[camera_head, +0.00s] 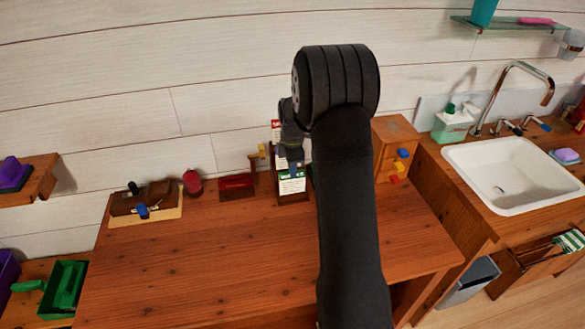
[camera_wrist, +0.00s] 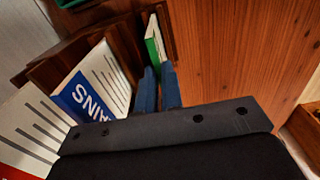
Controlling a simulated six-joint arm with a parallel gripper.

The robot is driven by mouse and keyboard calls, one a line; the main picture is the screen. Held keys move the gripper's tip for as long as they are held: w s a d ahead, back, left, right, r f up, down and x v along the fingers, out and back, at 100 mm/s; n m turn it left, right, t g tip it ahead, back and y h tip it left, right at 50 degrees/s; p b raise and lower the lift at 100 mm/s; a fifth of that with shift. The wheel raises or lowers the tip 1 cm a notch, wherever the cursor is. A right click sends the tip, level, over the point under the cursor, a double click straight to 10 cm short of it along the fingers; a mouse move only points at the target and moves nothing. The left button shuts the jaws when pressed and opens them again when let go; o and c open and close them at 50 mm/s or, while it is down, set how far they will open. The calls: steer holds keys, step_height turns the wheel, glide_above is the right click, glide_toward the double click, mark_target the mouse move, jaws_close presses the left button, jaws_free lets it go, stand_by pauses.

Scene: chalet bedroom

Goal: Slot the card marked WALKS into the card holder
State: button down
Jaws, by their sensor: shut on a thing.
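The dark wooden card holder (camera_wrist: 68,47) stands at the back of the desk, against the wall; its front also shows in the head view (camera_head: 292,199). In the wrist view a blue-topped white card ending in "AINS" (camera_wrist: 84,97) and a red-edged white card (camera_wrist: 25,130) stand in its rear rows. My gripper (camera_wrist: 158,72) is shut on a green-and-white card (camera_wrist: 154,42), which also shows in the head view (camera_head: 292,185). This card is at the holder's front row, its lower edge seemingly between wooden strips. Its word is not legible; whether it is fully seated I cannot tell.
A red box (camera_head: 237,186), a red jar (camera_head: 192,181) and a wooden stand (camera_head: 140,200) are to the left. The desk front (camera_head: 200,265) is clear.

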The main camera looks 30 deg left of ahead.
steer(key=c, duration=1.6)
jaws_free()
step_height(320, 180, up, 12)
steer(key=shift+r, duration=0.1)
step_height(320, 180, down, 12)
steer(key=shift+r, duration=1.8)
